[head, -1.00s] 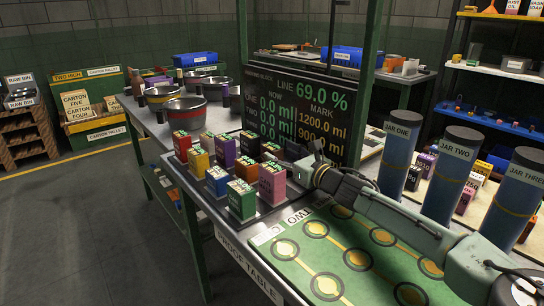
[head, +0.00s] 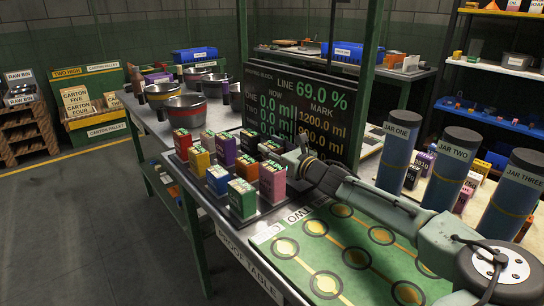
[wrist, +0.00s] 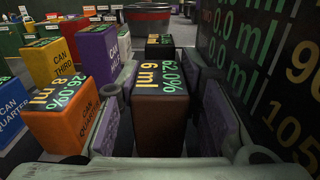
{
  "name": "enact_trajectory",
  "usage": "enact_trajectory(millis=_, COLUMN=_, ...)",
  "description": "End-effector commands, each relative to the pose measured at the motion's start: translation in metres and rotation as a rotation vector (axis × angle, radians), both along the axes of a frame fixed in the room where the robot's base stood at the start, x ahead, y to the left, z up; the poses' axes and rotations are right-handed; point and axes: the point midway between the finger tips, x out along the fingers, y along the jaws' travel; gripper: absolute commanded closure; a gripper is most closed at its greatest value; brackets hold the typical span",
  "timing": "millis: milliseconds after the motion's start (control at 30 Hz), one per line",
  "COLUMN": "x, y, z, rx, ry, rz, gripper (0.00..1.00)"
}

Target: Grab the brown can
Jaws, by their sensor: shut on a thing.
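The brown can (wrist: 160,110) stands between the two fingers of my gripper (wrist: 160,100) in the wrist view. The fingers are shut on its sides. Its dark top carries green and yellow figures. In the head view my gripper (head: 292,157) is at the right end of the group of cans, beside the pink can (head: 272,182); I cannot make out the brown can there. I cannot tell whether the can is clear of the surface under it.
An orange can (wrist: 62,118) and a purple can (wrist: 100,48) stand close left of my gripper. A black can (wrist: 159,47) stands just beyond the brown one. The display panel (head: 300,112) rises close on the right in the wrist view. Tall blue jars (head: 398,150) stand right of my arm.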

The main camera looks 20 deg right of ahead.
Motion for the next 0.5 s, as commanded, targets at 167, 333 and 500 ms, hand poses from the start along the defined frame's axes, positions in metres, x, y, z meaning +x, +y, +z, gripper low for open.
enact_trajectory(millis=167, x=0.0, y=0.0, z=-0.0001, rx=0.0, ry=0.0, rz=0.0, gripper=0.84)
enact_trajectory(millis=333, x=0.0, y=0.0, z=-0.0001, rx=0.0, ry=0.0, rz=0.0, gripper=0.95)
enact_trajectory(millis=500, x=-0.0001, y=0.0002, z=0.0009, rx=0.0, ry=-0.001, rz=0.001, gripper=1.0)
